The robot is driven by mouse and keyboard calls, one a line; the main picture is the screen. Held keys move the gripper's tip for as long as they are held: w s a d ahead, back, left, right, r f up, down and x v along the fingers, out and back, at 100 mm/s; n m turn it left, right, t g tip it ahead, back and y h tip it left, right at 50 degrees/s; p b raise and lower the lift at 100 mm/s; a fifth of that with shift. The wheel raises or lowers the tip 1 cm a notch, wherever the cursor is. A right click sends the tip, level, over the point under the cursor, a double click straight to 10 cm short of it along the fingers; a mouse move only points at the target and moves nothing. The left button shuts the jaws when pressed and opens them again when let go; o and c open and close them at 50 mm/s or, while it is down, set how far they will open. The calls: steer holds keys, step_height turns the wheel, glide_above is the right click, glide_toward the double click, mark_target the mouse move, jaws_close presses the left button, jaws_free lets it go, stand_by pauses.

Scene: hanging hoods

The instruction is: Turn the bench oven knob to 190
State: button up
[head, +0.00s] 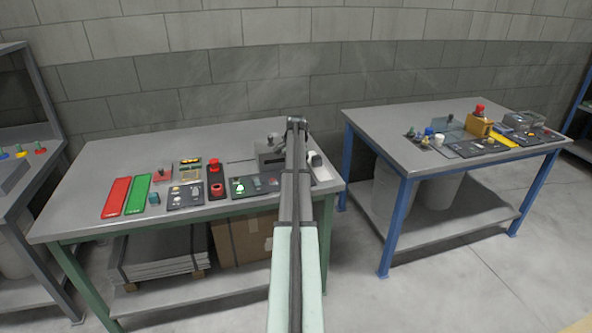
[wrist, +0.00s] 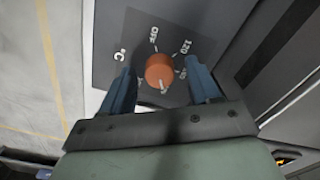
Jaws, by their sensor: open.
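In the wrist view an orange round knob (wrist: 159,68) sits on a dark dial plate (wrist: 135,30). OFF is printed above the knob and 120 at upper right. A further mark at right is partly hidden by a finger, and a °C mark is at left. A pale pointer line on the knob points down toward my palm. My gripper (wrist: 161,76) is open, with one blue finger on each side of the knob and visible gaps between. In the head view my arm covers much of a grey box (head: 268,155) on the green-legged bench; the knob cannot be made out there.
The green-legged bench (head: 110,170) holds a red tray (head: 117,197), a green tray (head: 138,194), a red button unit (head: 215,180) and dark control panels. A blue-legged bench (head: 375,125) with more devices stands at right. Floor shows between the benches.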

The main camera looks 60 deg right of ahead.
steer(key=shift+r, duration=0.1)
step_height(320, 180, up, 14)
stand_by(0.5)
steer(key=shift+a+f, duration=0.1)
steer(key=shift+f, duration=0.1)
stand_by(0.3)
